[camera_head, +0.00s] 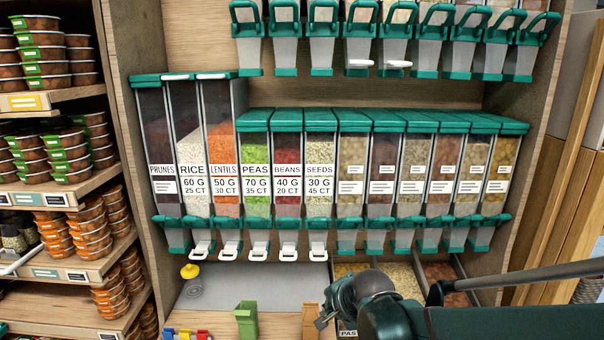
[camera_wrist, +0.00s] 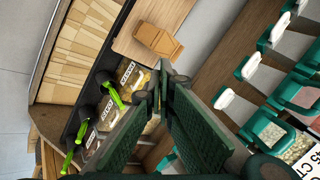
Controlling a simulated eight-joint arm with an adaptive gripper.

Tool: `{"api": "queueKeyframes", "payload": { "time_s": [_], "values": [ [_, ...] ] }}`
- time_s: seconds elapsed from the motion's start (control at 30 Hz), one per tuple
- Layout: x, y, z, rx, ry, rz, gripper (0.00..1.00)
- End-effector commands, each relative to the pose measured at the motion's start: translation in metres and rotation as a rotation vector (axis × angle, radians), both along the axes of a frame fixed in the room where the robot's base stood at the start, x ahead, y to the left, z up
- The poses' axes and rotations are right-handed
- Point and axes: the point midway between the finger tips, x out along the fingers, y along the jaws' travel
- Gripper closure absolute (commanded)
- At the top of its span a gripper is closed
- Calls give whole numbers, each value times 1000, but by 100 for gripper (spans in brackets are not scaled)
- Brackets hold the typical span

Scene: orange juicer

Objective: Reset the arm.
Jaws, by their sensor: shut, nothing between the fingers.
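My arm (camera_head: 480,322) reaches in from the lower right of the head view, dark green and grey. My gripper (camera_head: 323,320) is at its end, low in front of the dispenser shelf, just right of a small tan container (camera_head: 309,322). In the wrist view my gripper (camera_wrist: 160,88) shows two long dark green fingers with their tips together. It is shut and empty. The tan container (camera_wrist: 158,40) lies beyond the fingertips, apart from them. In the head view the arm hides part of the lower bins.
Dispensers with green lids (camera_head: 289,120) and white levers stand above and behind my gripper. A green container (camera_head: 246,318) and a yellow-topped grey item (camera_head: 190,272) stand to the left. Food bins (camera_head: 452,272) lie below. The wrist view shows green-handled utensils (camera_wrist: 113,96) by the bins.

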Motion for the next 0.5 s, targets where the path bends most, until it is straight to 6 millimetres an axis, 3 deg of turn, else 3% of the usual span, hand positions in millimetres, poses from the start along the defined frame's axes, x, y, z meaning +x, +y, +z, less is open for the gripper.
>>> {"api": "queueKeyframes", "payload": {
  "time_s": [0.5],
  "values": [
    [-63,-53,46,-232,-40,223,100]
  ]
}}
